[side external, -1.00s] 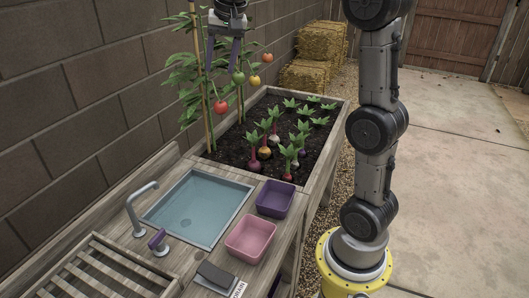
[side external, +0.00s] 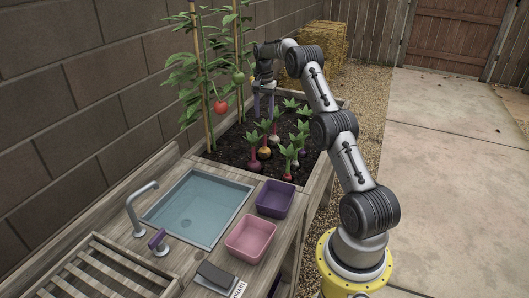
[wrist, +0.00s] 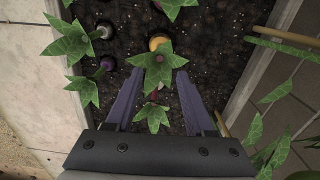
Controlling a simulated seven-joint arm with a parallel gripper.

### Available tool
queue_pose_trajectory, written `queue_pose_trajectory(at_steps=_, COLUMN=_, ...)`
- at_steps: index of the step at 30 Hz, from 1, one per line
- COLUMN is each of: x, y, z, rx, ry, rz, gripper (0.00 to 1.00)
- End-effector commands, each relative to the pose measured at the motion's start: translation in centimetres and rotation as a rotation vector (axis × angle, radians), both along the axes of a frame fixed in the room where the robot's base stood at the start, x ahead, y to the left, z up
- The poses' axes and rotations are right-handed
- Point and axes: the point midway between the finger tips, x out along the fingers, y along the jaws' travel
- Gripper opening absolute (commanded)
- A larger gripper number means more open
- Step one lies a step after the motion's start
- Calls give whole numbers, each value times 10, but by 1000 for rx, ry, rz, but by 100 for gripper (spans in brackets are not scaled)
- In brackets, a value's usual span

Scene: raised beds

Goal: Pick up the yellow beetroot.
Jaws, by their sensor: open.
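The yellow beetroot (side external: 264,153) stands upright in the dark soil, its green leaves spreading above it. In the wrist view its yellow-orange top (wrist: 158,42) shows ahead of my fingertips, partly covered by its leaves. My gripper (side external: 263,112) is open and empty, pointing down above the bed, behind the yellow beetroot in the side view. In the wrist view my gripper (wrist: 156,80) has its two purple fingers apart, with leaves showing between and below them.
A purple-red beetroot (side external: 253,165) stands close to the yellow one, and several other leafy roots fill the bed. Tomato plants with a red tomato (side external: 220,107) stand at the left. A purple tub (side external: 275,198), a pink tub (side external: 251,238) and a sink (side external: 197,209) are in front.

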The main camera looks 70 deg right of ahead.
Motion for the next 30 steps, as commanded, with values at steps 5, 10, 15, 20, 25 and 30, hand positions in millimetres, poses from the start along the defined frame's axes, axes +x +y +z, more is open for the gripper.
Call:
queue_pose_trajectory(at_steps=5, x=-1, y=2, z=-37, rx=5, ry=5, rz=2, gripper=54)
queue_pose_trajectory(at_steps=10, x=-1, y=1, z=-62, rx=3, ry=3, rz=2, gripper=54)
queue_pose_trajectory(at_steps=15, x=-1, y=1, z=-73, rx=2, ry=2, rz=2, gripper=54)
queue_pose_trajectory(at_steps=20, x=-1, y=1, z=-91, rx=5, ry=5, rz=2, gripper=54)
queue_pose_trajectory(at_steps=25, x=-1, y=0, z=-114, rx=4, ry=4, rz=2, gripper=54)
queue_pose_trajectory(at_steps=30, x=-1, y=0, z=-124, rx=1, ry=2, rz=2, gripper=54)
